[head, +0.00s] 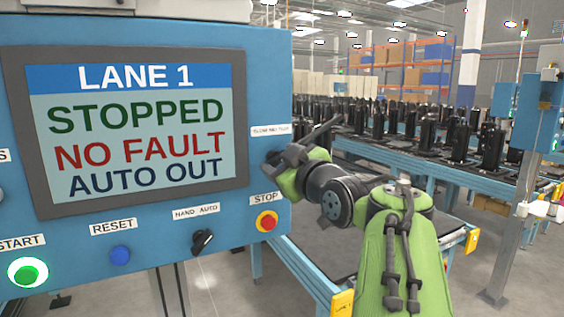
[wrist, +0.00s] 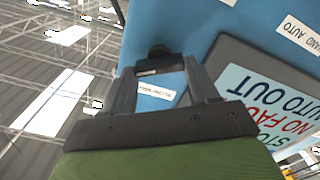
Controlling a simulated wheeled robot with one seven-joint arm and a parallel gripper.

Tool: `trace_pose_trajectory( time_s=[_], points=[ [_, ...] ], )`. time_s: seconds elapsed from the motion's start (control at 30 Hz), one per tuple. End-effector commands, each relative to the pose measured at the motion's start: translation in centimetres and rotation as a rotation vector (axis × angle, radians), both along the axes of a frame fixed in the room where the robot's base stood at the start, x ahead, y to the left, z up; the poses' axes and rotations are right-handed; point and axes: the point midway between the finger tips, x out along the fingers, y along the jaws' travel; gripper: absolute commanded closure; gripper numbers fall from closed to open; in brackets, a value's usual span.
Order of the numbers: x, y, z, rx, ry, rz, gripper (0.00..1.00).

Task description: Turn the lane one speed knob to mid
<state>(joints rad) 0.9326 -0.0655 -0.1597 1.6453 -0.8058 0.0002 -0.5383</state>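The lane one panel is a blue box with a screen (head: 140,125) reading LANE 1, STOPPED, NO FAULT, AUTO OUT. A small white label (head: 270,131), seemingly slow, mid, fast, is at its right edge; it also shows in the wrist view (wrist: 155,91). The black speed knob (wrist: 158,52) appears just beyond the label, between and slightly past my fingertips. My gripper (wrist: 160,72) is open, with a clear gap between its fingers. In the head view my gripper (head: 280,160) is at the panel's right edge and hides the knob. Contact and the knob's pointer setting cannot be told.
Below the screen are a green start button (head: 28,272), a blue reset button (head: 120,255), a black hand/auto switch (head: 202,241) and a red stop button (head: 266,221). Conveyors (head: 400,155) carrying dark units stand behind my arm at right.

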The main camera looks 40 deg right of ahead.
Motion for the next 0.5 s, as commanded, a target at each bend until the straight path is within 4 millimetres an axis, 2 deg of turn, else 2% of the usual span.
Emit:
trace_pose_trajectory(
  time_s=[0.03, 0.13, 0.5],
  points=[
    [0.01, 0.01, -0.02, 0.0, 0.0, 0.0, 0.58],
    [0.0, 0.01, -0.02, 0.0, 0.0, 0.001, 0.71],
    [0.0, 0.03, -0.26, -0.072, 0.02, 0.0, 0.71]
  ],
)
